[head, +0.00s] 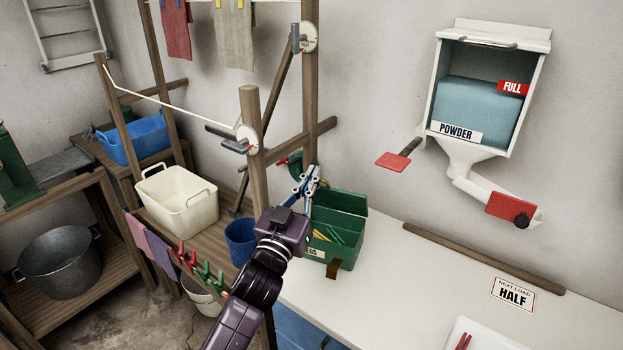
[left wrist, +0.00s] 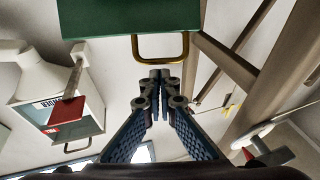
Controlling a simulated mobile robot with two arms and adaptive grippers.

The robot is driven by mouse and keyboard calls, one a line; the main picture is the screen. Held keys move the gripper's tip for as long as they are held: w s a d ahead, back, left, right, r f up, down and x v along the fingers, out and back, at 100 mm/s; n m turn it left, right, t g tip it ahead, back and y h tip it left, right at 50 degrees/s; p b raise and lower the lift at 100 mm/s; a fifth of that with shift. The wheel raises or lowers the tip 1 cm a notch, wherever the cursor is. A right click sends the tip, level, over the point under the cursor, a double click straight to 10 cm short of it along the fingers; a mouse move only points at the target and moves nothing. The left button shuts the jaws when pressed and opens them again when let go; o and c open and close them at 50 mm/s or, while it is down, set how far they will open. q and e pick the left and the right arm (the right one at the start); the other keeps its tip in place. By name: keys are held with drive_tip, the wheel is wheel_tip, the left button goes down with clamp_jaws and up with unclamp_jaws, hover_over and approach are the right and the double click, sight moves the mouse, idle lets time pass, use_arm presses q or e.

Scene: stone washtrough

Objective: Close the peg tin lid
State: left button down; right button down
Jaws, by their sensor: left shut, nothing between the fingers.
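The green peg tin (head: 345,255) stands on the white worktop with yellow and green pegs showing inside. Its lid (head: 342,202) is open, standing up at the back of the tin. My left gripper (head: 311,176) is shut and empty, above the tin's left side near the lid's upper left corner. In the left wrist view its closed fingertips (left wrist: 160,76) are just below a brass handle loop (left wrist: 160,46) on a green panel (left wrist: 130,15), with nothing between them. I cannot tell whether the fingers touch the handle. My arm hides part of the tin's left side.
Wooden posts (head: 253,150) stand close left of the gripper. A blue bucket (head: 241,240) sits beside my arm, with a cream tub (head: 178,200) farther left. A powder dispenser (head: 485,100) hangs on the wall at right. The worktop (head: 400,300) right of the tin is mostly clear.

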use_arm(q)
drive_tip(key=shift+f, duration=0.35)
drive_tip(key=shift+s+f, duration=0.1)
drive_tip(key=shift+s, duration=0.05)
